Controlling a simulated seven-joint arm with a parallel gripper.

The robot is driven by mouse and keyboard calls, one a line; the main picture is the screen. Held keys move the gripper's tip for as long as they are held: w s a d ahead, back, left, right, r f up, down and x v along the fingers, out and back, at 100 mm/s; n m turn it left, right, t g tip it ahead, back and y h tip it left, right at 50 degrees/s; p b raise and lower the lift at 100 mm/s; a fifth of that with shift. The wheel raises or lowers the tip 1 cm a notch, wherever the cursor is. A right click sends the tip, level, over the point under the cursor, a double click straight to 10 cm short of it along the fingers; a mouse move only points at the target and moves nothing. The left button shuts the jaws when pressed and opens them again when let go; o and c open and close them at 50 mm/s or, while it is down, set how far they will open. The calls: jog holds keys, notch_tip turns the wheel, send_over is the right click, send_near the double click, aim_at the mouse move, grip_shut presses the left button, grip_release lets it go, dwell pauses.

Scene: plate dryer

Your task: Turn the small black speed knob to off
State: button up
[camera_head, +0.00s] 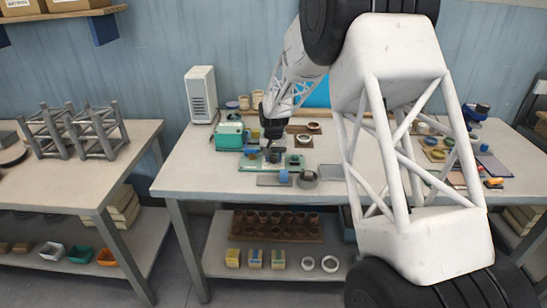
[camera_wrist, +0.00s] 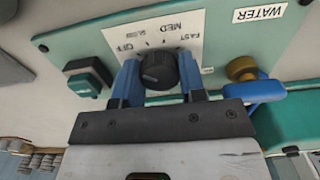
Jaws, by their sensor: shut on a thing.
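The small black speed knob (camera_wrist: 159,70) sits on a white label plate (camera_wrist: 150,40) on a teal panel (camera_wrist: 225,25) in the wrist view. The plate reads OFF, SLOW, MED and FAST, upside down in this view. I cannot tell which mark the knob points to. The blue fingers of my gripper (camera_wrist: 159,82) stand on either side of the knob, shut on it. In the head view my gripper (camera_head: 272,130) is over the middle table, and the knob is too small to make out.
A teal-capped black button (camera_wrist: 88,78) is left of the knob. A brass fitting with a blue lever (camera_wrist: 255,90) is close to the right finger, below a WATER label (camera_wrist: 259,14). A teal box (camera_head: 229,135) and white unit (camera_head: 201,94) stand on the table (camera_head: 185,170); its front left is clear.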

aim_at(274, 156)
jog(key=shift+n, duration=1)
jog(key=o, duration=0.9)
jog(key=shift+r, duration=0.1)
jog(key=shift+r, duration=3.8)
